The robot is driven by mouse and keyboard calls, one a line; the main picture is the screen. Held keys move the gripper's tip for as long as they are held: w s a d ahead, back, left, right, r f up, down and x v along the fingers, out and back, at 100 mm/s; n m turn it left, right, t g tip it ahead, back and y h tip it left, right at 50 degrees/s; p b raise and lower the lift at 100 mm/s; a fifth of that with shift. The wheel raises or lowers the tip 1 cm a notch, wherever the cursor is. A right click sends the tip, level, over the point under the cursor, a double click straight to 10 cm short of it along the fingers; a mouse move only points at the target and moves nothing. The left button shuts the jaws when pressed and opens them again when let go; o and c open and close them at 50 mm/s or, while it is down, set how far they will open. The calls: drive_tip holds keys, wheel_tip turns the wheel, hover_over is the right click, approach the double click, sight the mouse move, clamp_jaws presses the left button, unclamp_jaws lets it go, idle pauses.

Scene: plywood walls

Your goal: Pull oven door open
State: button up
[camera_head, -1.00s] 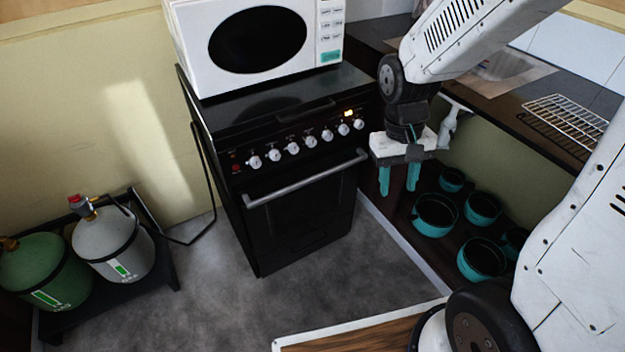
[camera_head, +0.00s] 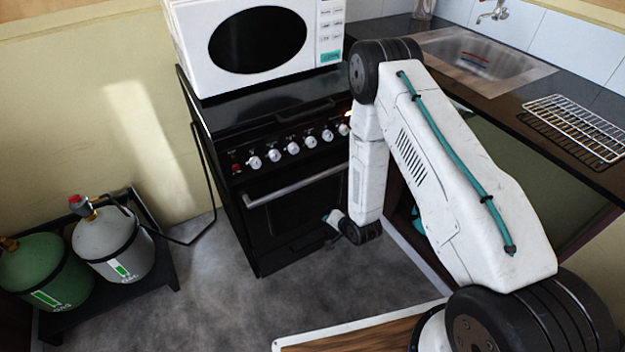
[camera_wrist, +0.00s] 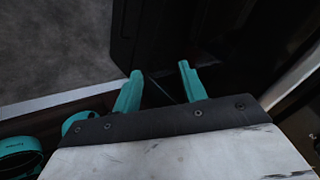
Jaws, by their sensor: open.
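The black oven (camera_head: 290,200) stands against the wall with its door shut. A silver bar handle (camera_head: 290,188) runs across the top of the door, and my arm covers its right end. The oven's dark front (camera_wrist: 200,35) lies beyond the fingertips. The handle does not show in the wrist view, and I cannot tell whether the fingers touch the oven.
A white microwave (camera_head: 255,45) sits on the oven. Gas bottles (camera_head: 115,245) stand at left. The counter at right holds a sink (camera_head: 485,60) and a wire rack (camera_head: 580,125). Teal pots (camera_wrist: 20,150) are on the shelf below. The grey floor (camera_head: 215,295) before the oven is clear.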

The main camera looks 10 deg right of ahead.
drive_tip(key=w+a+m+t+y, duration=0.2)
drive_tip(key=m+t, duration=0.1)
drive_tip(key=t, duration=0.1)
drive_tip(key=m+t+y, duration=0.1)
drive_tip(key=m+t, duration=0.2)
drive_tip(key=t, duration=0.2)
approach(314, 180)
drive_tip(key=x, duration=1.1)
drive_tip(key=shift+s+a+f, duration=0.1)
clamp_jaws()
